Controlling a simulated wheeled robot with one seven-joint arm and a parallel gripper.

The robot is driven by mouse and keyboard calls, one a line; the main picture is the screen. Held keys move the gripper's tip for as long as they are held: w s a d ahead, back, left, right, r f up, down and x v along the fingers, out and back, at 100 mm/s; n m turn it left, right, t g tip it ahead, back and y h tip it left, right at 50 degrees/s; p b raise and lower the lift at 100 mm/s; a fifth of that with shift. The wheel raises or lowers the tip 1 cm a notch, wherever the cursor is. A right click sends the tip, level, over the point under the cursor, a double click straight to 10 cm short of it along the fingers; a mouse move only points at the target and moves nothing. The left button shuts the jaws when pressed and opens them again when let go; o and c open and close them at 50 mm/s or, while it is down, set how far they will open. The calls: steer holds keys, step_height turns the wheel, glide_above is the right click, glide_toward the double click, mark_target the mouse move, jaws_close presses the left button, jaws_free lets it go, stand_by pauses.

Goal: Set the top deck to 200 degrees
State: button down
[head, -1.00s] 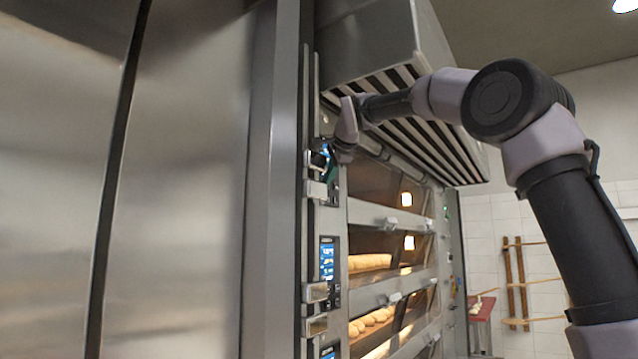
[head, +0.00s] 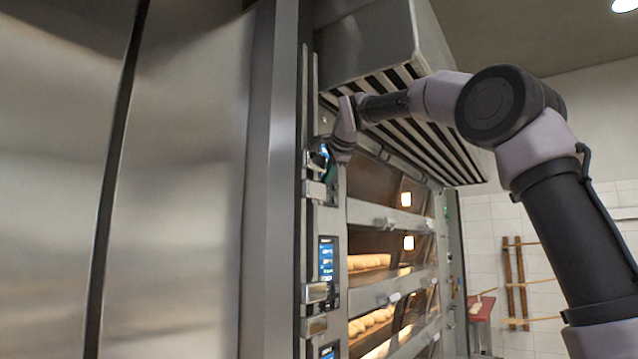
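The deck oven stack stands right of centre in the head view. The top deck (head: 373,180) has a glass door with a lit lamp and no bread visible inside. Its control panel (head: 322,152) is a small blue-lit screen at the upper left of the stack, mostly hidden behind my gripper, so its reading cannot be made out. My gripper (head: 331,171) is at that panel, pointing down and left. Its fingertips are small and partly merged with the panel, so I cannot tell whether they touch it or are apart.
The middle deck's panel (head: 327,259) shows a blue screen; loaves lie inside the middle deck (head: 369,262) and the lower deck (head: 370,325). A slatted hood (head: 372,45) overhangs the top deck. A tall steel cabinet (head: 185,180) fills the left. A wooden rack (head: 516,280) stands at the right wall.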

steer(key=shift+w+a+f, duration=0.15)
steer(key=shift+a+f, duration=0.1)
steer(key=shift+a, duration=0.2)
steer(key=shift+w+a+f, duration=0.15)
steer(key=shift+a+f, duration=0.05)
steer(key=shift+a, duration=0.1)
steer(key=shift+d, duration=0.1)
steer(key=shift+s+d+f, duration=0.25)
steer(key=shift+s+d, duration=0.25)
steer(key=shift+d, duration=0.3)
steer(key=shift+s+d+r, duration=0.15)
steer(key=shift+s+d, duration=0.55)
steer(key=shift+d, duration=0.35)
steer(key=shift+s+d+r, duration=0.15)
steer(key=shift+s+d, duration=0.5)
steer(key=shift+d, duration=0.35)
